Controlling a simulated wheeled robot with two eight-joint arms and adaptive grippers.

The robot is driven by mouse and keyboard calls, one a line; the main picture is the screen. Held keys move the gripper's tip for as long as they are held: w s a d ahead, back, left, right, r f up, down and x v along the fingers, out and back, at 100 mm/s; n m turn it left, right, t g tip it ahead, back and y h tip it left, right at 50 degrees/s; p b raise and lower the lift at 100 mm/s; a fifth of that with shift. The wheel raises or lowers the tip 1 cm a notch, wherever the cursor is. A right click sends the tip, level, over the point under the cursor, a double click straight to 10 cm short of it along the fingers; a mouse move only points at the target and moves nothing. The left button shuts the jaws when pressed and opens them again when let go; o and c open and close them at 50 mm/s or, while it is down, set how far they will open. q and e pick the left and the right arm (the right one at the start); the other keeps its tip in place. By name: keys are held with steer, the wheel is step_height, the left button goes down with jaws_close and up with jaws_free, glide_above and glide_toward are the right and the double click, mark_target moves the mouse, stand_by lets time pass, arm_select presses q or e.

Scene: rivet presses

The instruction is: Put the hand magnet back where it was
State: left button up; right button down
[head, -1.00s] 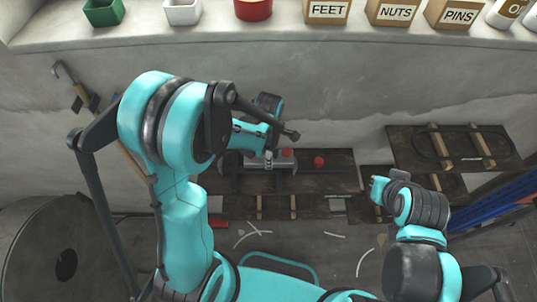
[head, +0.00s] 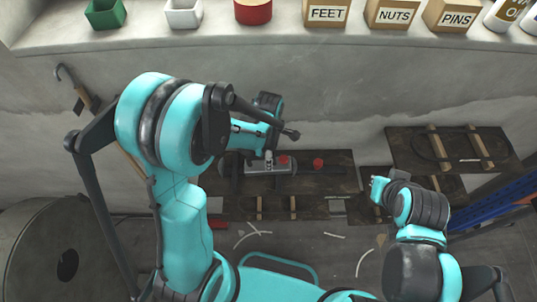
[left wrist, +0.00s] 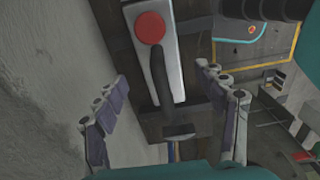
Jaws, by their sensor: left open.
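What looks to be the hand magnet is a grey metal bar (head: 256,167) with a red button and dark handle, resting on a dark board. In the left wrist view the silver bar (left wrist: 170,50), its red button (left wrist: 150,27) and dark handle (left wrist: 160,78) show between the fingers. My left gripper (left wrist: 166,105) is open, its fingers apart on either side of the handle and not seen touching it. In the head view my left gripper's fingers (head: 269,160) are small and partly hidden. My right gripper (head: 380,188) is at the right; its fingers are unclear.
Another dark board (head: 410,150) is at the right, near a blue upright (head: 498,205). A ledge above holds several boxes and bins. A drum (head: 30,245) stands lower left.

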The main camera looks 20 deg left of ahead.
arm_select(q)
step_height(320, 180, up, 11)
steer(key=p, duration=0.1)
steer(key=s+a+r+m+t, duration=0.2)
steer(key=s+m, duration=0.3)
steer(key=m, duration=0.5)
steer(key=s+a+r+m+t, duration=0.2)
steer(key=s+r+m+t, duration=0.3)
steer(key=m, duration=0.6)
steer(key=shift+s+a+r, duration=0.2)
steer(key=shift+a, duration=0.1)
step_height(320, 180, down, 22)
steer(key=b, duration=2.1)
steer(key=shift+r, duration=0.2)
